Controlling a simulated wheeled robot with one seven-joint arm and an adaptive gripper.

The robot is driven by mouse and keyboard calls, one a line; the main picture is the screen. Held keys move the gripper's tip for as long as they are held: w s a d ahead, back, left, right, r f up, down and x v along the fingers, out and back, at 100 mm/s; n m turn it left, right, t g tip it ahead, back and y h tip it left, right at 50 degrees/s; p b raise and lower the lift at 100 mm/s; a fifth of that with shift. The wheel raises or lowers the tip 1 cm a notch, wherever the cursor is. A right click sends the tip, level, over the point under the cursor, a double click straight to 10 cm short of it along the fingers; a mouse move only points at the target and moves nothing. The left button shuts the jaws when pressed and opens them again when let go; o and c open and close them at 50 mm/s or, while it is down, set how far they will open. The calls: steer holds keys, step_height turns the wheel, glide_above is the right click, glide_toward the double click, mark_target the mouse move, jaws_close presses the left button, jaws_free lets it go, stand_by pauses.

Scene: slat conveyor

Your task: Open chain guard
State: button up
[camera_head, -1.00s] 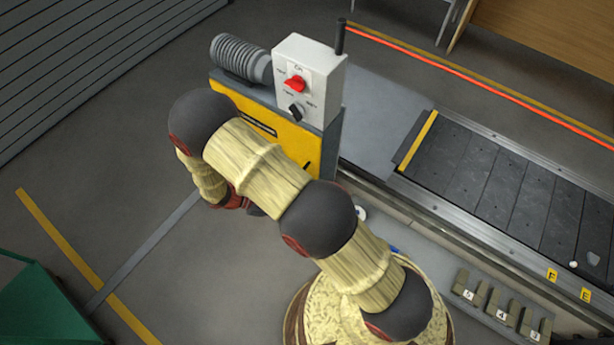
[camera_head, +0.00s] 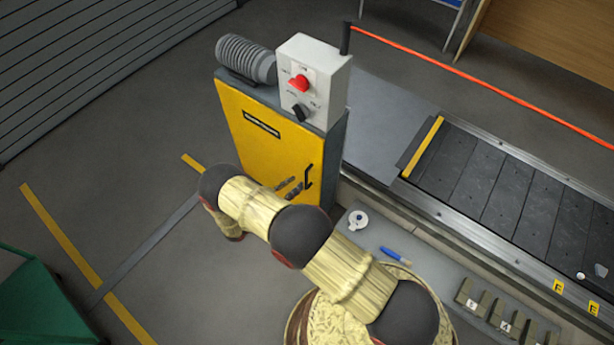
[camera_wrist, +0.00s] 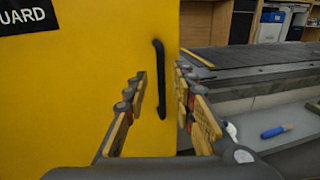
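The chain guard is a yellow door (camera_head: 262,140) on the dark grey cabinet in the head view. It lies flat against the cabinet front and looks shut. It fills the left of the wrist view (camera_wrist: 75,85), with a black label reading "GUARD". A black vertical bar handle (camera_head: 309,176) sits near its right edge; it also shows in the wrist view (camera_wrist: 160,80). My gripper (camera_wrist: 158,95) is open, its fingers on either side of the handle in the picture. Nothing is between the fingers except the handle beyond or between them; I cannot tell the depth. In the head view my gripper (camera_head: 291,189) is partly hidden by my arm.
A control box (camera_head: 312,80) with a red knob tops the cabinet. The slat conveyor (camera_head: 480,180) runs to the right. Open floor lies left of the cabinet.

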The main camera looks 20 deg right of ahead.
mark_target(306, 176)
steer(key=b+x, duration=0.1)
steer(key=x, duration=0.5)
steer(key=shift+w+d, duration=0.15)
steer(key=shift+d, duration=0.25)
steer(key=shift+c, duration=0.8)
jaws_close()
